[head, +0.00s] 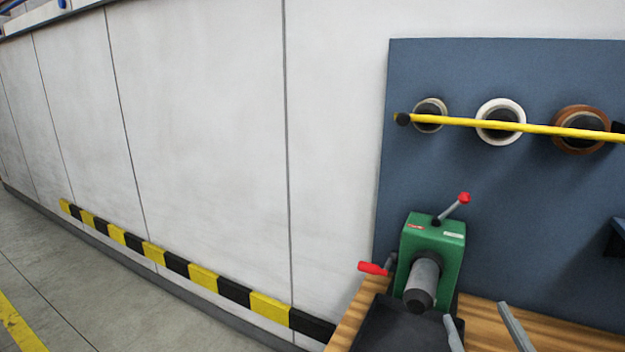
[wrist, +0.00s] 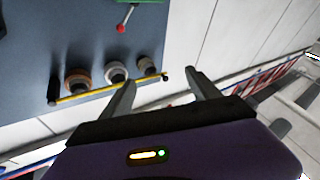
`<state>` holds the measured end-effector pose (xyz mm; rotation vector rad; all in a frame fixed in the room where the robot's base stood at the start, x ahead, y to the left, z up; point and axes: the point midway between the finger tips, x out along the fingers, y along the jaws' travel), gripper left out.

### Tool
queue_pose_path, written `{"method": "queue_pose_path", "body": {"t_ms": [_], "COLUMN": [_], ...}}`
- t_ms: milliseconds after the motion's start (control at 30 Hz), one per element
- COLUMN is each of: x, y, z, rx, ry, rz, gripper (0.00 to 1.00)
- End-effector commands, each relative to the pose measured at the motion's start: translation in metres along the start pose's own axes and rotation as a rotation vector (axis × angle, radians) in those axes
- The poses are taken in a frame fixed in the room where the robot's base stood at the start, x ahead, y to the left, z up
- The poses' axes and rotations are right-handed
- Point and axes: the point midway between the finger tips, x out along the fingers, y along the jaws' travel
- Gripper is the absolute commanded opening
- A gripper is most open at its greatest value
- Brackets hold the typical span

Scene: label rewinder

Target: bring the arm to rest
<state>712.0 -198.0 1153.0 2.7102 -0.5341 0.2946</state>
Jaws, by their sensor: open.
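My gripper (head: 478,318) shows in the head view only as two grey fingertips at the bottom edge, right of centre. They stand apart with nothing between them. In the wrist view my gripper (wrist: 161,79) is also open and empty, its fingers spread in front of the wall and blue panel. The green rewinder (head: 433,250), with a grey spindle and red-knobbed levers, sits on a wooden bench left of the fingertips. The rest of the arm is out of the head view.
A blue panel (head: 470,200) stands behind the bench (head: 352,318). A white roll (head: 513,107), a brown roll (head: 567,114) and a smaller roll (head: 443,107) hang there behind a yellow bar (head: 460,121). A plain wall (head: 200,130) and open floor lie left.

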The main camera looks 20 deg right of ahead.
Motion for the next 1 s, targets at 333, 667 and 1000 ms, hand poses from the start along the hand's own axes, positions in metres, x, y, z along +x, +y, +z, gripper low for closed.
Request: {"method": "queue_pose_path", "body": {"t_ms": [333, 667, 1000], "x": [-0.140, -0.266, -0.322], "y": [-0.084, -0.114, -0.114], "z": [-0.002, 0.001, 0.013], "rx": [0.150, 0.309, 0.315], "ry": [-0.075, -0.327, -0.477], "rz": [-0.268, -0.396, -0.433], "gripper": [0.71, 0.71, 0.71]}}
